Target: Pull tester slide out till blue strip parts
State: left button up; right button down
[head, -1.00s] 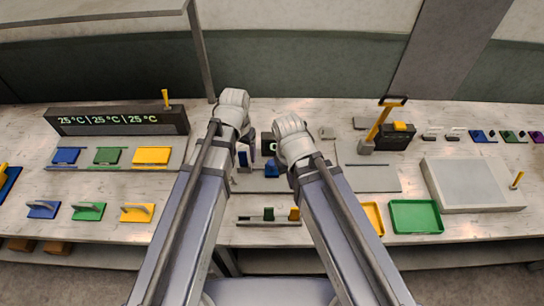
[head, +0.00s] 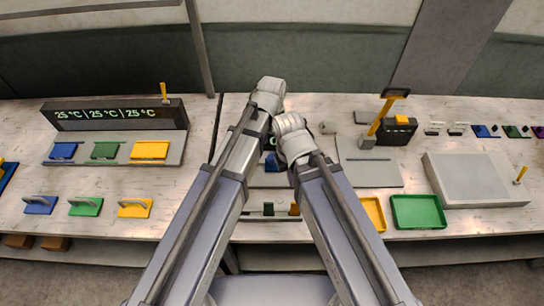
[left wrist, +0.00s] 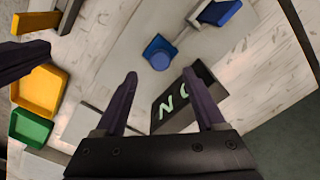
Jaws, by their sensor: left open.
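My left gripper (left wrist: 160,73) is open in the left wrist view, with nothing between its fingers. The dark tester box (left wrist: 178,102), with pale green lit characters, lies below and between them. A small rounded blue piece (left wrist: 160,53) sits on a grey plate ahead of the fingertips. A blue block (left wrist: 216,12) with a pale part is at the top. In the head view, a blue piece (head: 272,162) shows between my forearms.
A rack with green (head: 268,209) and orange (head: 294,209) pieces stands at the front edge. The green tray (head: 418,212) and yellow tray (head: 373,213) lie right. A yellow-handled press (head: 383,120) stands behind. My two wrists are very close together.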

aim_at(272, 156)
pick_arm(q)
notch_tip(272, 156, down, 6)
jog(key=b, duration=0.5)
pick_arm(e)
notch_tip(272, 156, down, 6)
jog(key=shift+r, duration=0.1)
pick_arm(q)
jog(key=shift+r, duration=0.1)
grip_shut()
dwell(0.7)
